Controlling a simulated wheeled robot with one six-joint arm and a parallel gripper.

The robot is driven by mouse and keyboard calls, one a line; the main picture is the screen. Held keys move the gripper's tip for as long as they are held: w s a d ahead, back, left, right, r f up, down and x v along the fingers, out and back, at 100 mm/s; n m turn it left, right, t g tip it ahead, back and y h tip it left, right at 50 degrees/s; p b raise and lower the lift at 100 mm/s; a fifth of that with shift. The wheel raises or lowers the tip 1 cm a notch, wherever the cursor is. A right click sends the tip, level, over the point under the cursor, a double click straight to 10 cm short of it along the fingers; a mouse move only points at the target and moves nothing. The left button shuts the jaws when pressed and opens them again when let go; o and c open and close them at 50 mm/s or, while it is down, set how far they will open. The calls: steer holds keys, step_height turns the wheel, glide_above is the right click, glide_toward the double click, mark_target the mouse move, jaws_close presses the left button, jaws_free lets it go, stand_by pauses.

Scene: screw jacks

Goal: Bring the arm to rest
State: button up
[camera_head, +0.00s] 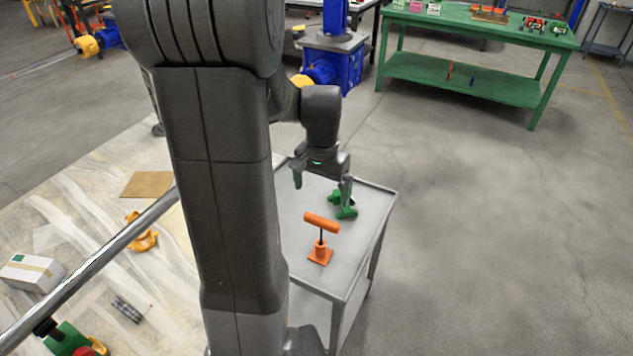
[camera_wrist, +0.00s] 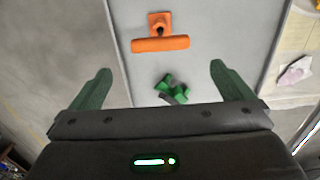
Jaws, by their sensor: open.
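My gripper (camera_head: 322,188) is open, with its two green-tipped fingers spread and nothing between them. It hangs over the far part of a grey cart (camera_head: 374,222). In the wrist view my gripper (camera_wrist: 160,90) points down at the cart top. An orange screw jack (camera_head: 320,240) stands upright on the cart, nearer the camera than my gripper; it also shows in the wrist view (camera_wrist: 160,44). A green jack or part (camera_head: 342,204) is on the cart close to my right finger, and shows near the gripper's body in the wrist view (camera_wrist: 172,90), partly hidden.
A work surface (camera_head: 75,235) at left holds a white box (camera_head: 30,272), an orange part (camera_head: 142,238) and a brown board (camera_head: 147,185). A green table (camera_head: 470,85) with small parts stands at the back right. The floor right of the cart is clear.

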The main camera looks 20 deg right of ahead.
mark_target(321, 220)
step_height(321, 220, down, 13)
steer(key=shift+f+b, duration=0.1)
steer(key=shift+b, duration=0.4)
steer(key=shift+r+p, duration=0.35)
steer(key=shift+r, duration=1.3)
steer(key=shift+f, duration=0.1)
